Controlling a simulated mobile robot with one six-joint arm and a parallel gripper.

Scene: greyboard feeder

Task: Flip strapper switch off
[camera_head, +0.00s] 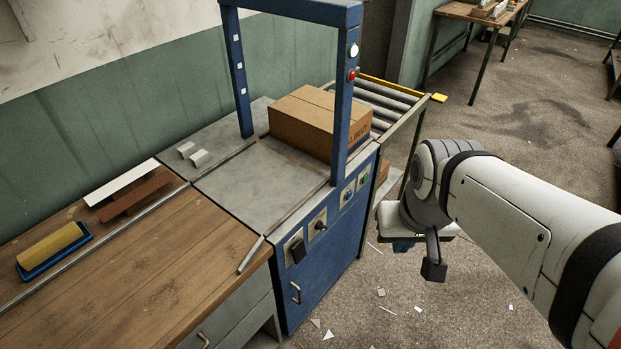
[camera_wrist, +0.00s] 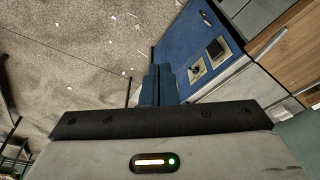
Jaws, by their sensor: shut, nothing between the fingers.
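The strapper is a blue machine (camera_head: 318,275) with a grey top and a blue arch (camera_head: 343,120) over it. Its front panel carries a black switch block (camera_head: 298,250), a small dark knob on a light plate (camera_head: 319,225) and two small controls further right, one green (camera_head: 364,180). In the wrist view the black switch block (camera_wrist: 216,48) and the knob plate (camera_wrist: 196,70) show upper right. I cannot tell the switch's position. My gripper (camera_wrist: 160,72) has blue fingers, shut and empty, apart from the panel. In the head view it is mostly hidden behind my wrist.
A cardboard box (camera_head: 305,120) sits on the strapper top under the arch. A red button (camera_head: 352,75) is on the arch post. A roller conveyor (camera_head: 385,98) lies behind. A wooden bench (camera_head: 130,265) adjoins at left. The floor (camera_head: 400,310) before the panel is open, with scraps.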

